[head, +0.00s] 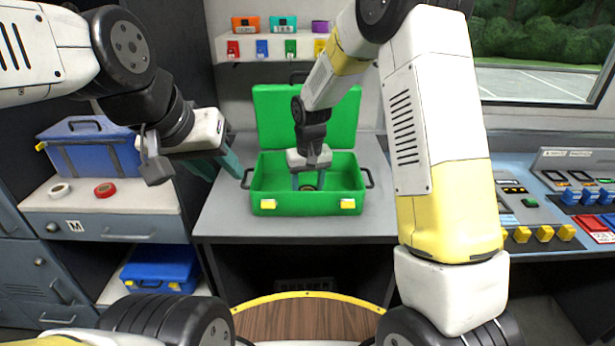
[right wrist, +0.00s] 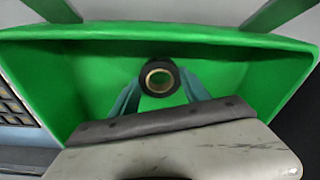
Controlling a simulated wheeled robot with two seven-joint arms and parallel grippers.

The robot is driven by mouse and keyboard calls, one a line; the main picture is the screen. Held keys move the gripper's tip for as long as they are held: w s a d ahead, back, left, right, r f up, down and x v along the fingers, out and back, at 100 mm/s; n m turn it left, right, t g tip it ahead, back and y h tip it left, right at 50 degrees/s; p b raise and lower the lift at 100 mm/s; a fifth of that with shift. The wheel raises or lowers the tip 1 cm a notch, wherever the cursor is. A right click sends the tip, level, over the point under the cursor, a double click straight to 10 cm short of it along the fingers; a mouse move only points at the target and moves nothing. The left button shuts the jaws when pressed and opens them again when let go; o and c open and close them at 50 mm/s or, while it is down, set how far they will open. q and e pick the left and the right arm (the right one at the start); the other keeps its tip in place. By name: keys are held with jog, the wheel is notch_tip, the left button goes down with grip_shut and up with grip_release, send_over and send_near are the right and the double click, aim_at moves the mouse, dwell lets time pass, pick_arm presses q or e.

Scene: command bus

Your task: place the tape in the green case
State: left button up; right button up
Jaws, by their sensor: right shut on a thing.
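The green case (head: 264,183) stands open on the grey counter, its lid raised at the back. The tape, a dark roll with a tan core (right wrist: 160,78), is between the fingers of my right gripper (right wrist: 160,98). In the head view my right gripper (head: 308,181) reaches down inside the case, and the tape (head: 308,188) shows low between its fingers. I cannot tell whether the tape touches the case floor. My left gripper (head: 222,167) is open and empty, left of the case and above the counter.
A white roll (head: 59,190) and a red roll (head: 105,190) lie on the left counter before a blue case (head: 90,145). Another blue case (head: 160,268) sits below. A shelf (head: 270,62) with small boxes hangs behind. A control console (head: 560,200) is at right.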

jog(key=shift+f, duration=0.2)
jog(key=o, duration=1.4)
jog(key=shift+c, duration=0.2)
jog(key=shift+r, duration=0.1)
jog(key=s+d+r, duration=0.2)
jog(key=s+r, duration=0.1)
jog(key=r, duration=0.6)
jog(key=s+d+r, duration=0.2)
jog(key=d+r, duration=0.1)
jog(key=r, duration=0.5)
jog(key=s+d+r+m+t, duration=0.1)
jog(key=s+d+r, duration=0.1)
jog(key=s, duration=0.4)
jog(key=s+d+r+t+y, duration=0.1)
jog(key=s+d+r+t, duration=0.1)
jog(key=s+d, duration=0.2)
jog(key=s+d+r+m+t, duration=0.1)
jog(key=s+d, duration=0.2)
jog(key=s, duration=0.7)
jog(key=shift+s+r+m+t+y, duration=0.2)
jog(key=shift+r+m+t+y, duration=0.1)
jog(key=shift+r+t+y, duration=0.1)
